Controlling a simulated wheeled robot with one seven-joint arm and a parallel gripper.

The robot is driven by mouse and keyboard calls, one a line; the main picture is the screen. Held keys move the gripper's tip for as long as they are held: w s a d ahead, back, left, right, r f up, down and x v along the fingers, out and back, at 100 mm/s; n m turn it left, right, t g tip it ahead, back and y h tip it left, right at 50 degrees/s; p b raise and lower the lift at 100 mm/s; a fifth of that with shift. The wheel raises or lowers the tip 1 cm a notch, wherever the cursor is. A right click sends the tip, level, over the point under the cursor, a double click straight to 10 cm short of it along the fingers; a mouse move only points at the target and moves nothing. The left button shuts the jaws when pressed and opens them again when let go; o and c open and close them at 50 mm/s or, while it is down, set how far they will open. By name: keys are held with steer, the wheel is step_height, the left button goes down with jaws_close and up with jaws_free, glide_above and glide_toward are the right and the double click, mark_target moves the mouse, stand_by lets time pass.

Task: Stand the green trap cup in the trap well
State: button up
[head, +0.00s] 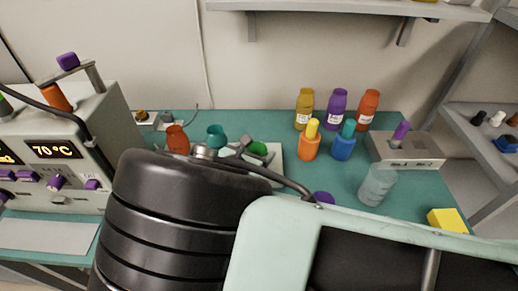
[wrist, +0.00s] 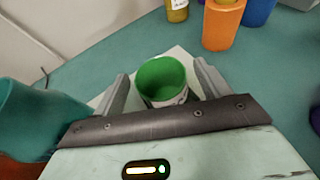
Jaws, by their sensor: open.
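The green trap cup (wrist: 162,78) stands upright on a pale mat (wrist: 181,50) with its open mouth toward the wrist camera. A label shows on its side. In the head view only a piece of the green cup (head: 258,148) shows behind my arm. My gripper (wrist: 161,84) is open, with one finger on each side of the cup; I cannot tell whether either finger touches it. In the head view my gripper (head: 245,146) is partly hidden by my arm. I cannot make out the trap well with certainty.
A teal cup (wrist: 35,118) is close to my gripper's left side. An orange bottle (head: 309,145) and a blue bottle (head: 344,147) stand right of the mat. A clear beaker (head: 377,184), a grey block (head: 408,150) and a yellow block (head: 446,219) are further right. The instrument (head: 70,150) is left.

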steer(key=b+v, duration=0.1)
steer(key=v, duration=0.8)
steer(key=s+d+r+m+g, duration=0.2)
steer(key=s+d+m+g, duration=0.3)
steer(key=d+m+g, duration=0.4)
steer(key=s+d+r+m+g+y, duration=0.1)
steer(key=s+d+r+m+y, duration=0.2)
steer(key=s+r+m, duration=0.3)
steer(key=s+d+r+m+g+y, duration=0.1)
steer(key=s+d+r+m+y, duration=0.3)
steer(key=s, duration=0.6)
step_height(320, 180, up, 4)
steer(key=d+m, duration=0.2)
steer(key=m, duration=0.1)
steer(key=shift+m+g, duration=0.3)
steer(key=shift+g, duration=0.1)
steer(key=shift+f, duration=0.1)
